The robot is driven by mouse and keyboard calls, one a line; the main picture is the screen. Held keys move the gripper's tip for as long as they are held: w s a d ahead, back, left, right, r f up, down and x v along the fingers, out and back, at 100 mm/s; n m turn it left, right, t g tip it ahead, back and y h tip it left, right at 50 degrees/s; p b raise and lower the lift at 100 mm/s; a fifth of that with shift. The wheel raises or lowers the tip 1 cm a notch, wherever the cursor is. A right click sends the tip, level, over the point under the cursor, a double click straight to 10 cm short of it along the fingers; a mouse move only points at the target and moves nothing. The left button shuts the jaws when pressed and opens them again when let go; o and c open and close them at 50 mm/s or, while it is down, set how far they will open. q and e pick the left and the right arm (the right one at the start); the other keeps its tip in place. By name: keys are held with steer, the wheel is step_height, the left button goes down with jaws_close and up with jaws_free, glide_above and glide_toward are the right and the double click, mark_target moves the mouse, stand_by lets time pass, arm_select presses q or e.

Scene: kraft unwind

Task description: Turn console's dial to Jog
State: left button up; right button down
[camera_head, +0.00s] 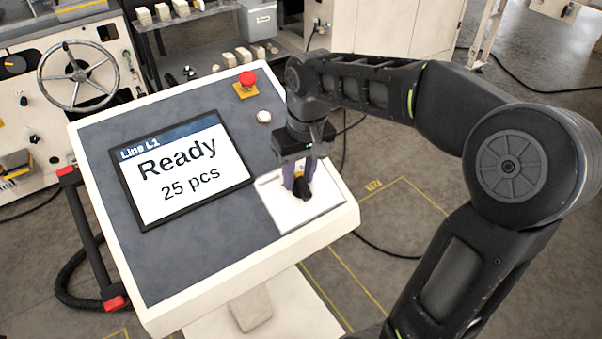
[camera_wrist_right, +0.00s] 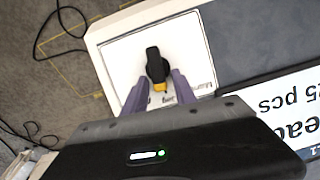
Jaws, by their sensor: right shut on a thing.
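The console (camera_head: 100,180) stands in the middle of the head view, its tilted top facing me. Its screen (camera_head: 185,172) reads "Line L1, Ready, 25 pcs". The black dial (camera_head: 303,192) sits on a white plate (camera_head: 328,192) at the console's lower right; in the right wrist view the dial (camera_wrist_right: 156,66) shows a yellow tip pointing toward my gripper. Printed labels near that tip are partly covered and hard to read. My right gripper (camera_head: 302,178) reaches down over the plate, its purple fingers (camera_wrist_right: 160,92) shut on the dial's yellow-tipped end. My left gripper is not in view.
A red emergency button (camera_head: 247,79) on a yellow base and a pale round button (camera_head: 264,117) sit above the plate. A machine with a handwheel (camera_head: 78,76) stands at the left. A shelf with small blocks (camera_head: 245,55) is behind. Floor at the right is mostly open, with cables.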

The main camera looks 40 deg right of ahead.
mark_target(300, 178)
steer(key=shift+a+n, duration=0.1)
steer(key=shift+n, duration=0.4)
steer(key=c, duration=1.4)
jaws_free()
steer(key=shift+o, duration=0.2)
steer(key=shift+r, duration=0.15)
steer(key=r, duration=0.5)
steer(key=s+r, duration=0.1)
steer(key=r, duration=0.1)
steer(key=shift+r, duration=0.25)
steer(key=shift+w, duration=0.1)
